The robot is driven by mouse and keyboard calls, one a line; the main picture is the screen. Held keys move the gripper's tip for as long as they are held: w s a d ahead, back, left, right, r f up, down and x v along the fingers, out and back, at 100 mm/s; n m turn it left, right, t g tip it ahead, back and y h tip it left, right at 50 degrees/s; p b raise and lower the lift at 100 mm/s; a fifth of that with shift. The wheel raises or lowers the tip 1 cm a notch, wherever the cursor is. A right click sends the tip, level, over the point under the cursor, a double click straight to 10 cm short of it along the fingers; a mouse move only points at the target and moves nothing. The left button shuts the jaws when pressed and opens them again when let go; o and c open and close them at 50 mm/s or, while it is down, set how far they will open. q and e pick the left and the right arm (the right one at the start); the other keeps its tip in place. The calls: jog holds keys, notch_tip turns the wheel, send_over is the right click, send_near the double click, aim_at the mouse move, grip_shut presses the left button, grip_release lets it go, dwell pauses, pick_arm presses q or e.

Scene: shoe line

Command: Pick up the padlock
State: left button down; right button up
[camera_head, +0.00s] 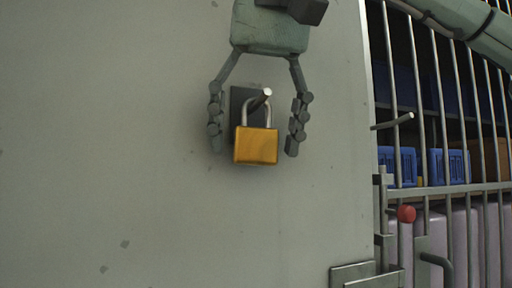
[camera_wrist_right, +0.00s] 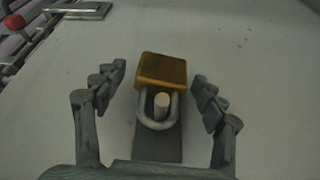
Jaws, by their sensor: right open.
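A brass-coloured padlock (camera_head: 256,146) with a silver shackle hangs from a metal peg (camera_head: 261,99) on a dark backplate on the pale wall. It also shows in the right wrist view (camera_wrist_right: 162,71), with the shackle around the peg. My right gripper (camera_head: 254,148) comes down from above in the head view. It is open, with one finger on each side of the padlock and a visible gap on both sides. In the wrist view the right gripper (camera_wrist_right: 160,88) also straddles the padlock. My left gripper is not in view.
Right of the wall panel (camera_head: 130,150) is a barred gate (camera_head: 450,188) with a red knob (camera_head: 406,213) and a latch. Another peg (camera_head: 392,122) sticks out near the bars. Blue crates (camera_head: 398,165) stand on shelves behind them. The wall left of the padlock is clear.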

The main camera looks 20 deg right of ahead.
jog(key=shift+c, duration=0.2)
jog(key=c, duration=1.4)
jog(key=shift+r, duration=0.15)
